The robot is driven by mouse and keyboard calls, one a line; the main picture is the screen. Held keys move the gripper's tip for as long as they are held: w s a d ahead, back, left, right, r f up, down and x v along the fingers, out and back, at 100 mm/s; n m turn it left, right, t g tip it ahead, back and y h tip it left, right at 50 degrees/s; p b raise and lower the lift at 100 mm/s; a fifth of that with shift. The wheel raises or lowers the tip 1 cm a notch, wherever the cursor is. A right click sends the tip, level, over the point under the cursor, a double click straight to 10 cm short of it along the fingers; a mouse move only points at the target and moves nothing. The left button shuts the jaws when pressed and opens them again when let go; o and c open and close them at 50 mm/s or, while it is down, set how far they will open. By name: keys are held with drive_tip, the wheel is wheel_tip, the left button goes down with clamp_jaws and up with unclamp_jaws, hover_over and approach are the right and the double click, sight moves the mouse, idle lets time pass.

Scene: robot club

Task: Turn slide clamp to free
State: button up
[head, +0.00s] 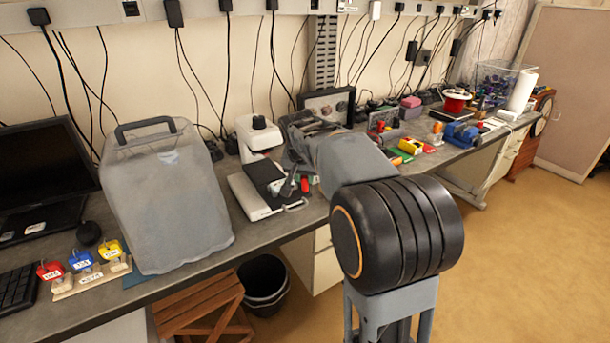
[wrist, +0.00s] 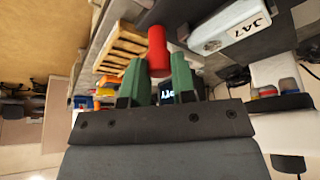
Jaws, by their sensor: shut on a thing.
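A red cylindrical handle (wrist: 157,50) shows in the wrist view; it seems to be the grip of the slide clamp. My gripper (wrist: 161,74) has its two green fingers on either side of the handle's near end, shut on it. In the head view a white machine (head: 245,195) with a black block on its base stands on the bench, and a small red part (head: 305,184) shows at its right beside my arm. My arm hides much of that spot. The clamp's body and its setting cannot be made out.
A covered machine (head: 165,200) stands left of the white machine. Padlocks on a wooden stand (head: 90,275) sit at the front left. A pale box labelled JA7 (wrist: 228,28) lies close to my fingers. A wooden stool (head: 200,305) and a black bin (head: 263,285) are below the bench.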

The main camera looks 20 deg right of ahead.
drive_tip(key=shift+m, duration=0.3)
idle(0.4)
drive_tip(key=o, duration=0.9)
drive_tip(key=shift+r, duration=0.15)
drive_tip(key=v, duration=1.3)
drive_tip(key=shift+a+r+p, duration=0.25)
drive_tip(key=shift+a+p, duration=0.05)
drive_tip(key=shift+p, duration=0.05)
drive_tip(key=s+a+f+n+y, duration=0.1)
drive_tip(key=s+f+n, duration=0.1)
drive_tip(key=f, duration=0.2)
drive_tip(key=s+a+f+n, duration=0.1)
drive_tip(key=a+f+n, duration=0.15)
drive_tip(key=f, duration=0.25)
drive_tip(key=s+a+f+n, duration=0.1)
drive_tip(key=s+f, duration=0.1)
drive_tip(key=s, duration=0.3)
drive_tip(key=s+a+f+n+y+p, duration=0.1)
drive_tip(key=s+f, duration=0.2)
drive_tip(key=s, duration=0.2)
drive_tip(key=s+a+f+n+p, duration=0.1)
drive_tip(key=s+f, duration=0.2)
drive_tip(key=s, duration=0.2)
drive_tip(key=shift+a+n+y, duration=0.25)
drive_tip(key=shift+a+y, duration=0.05)
drive_tip(key=shift+a, duration=0.05)
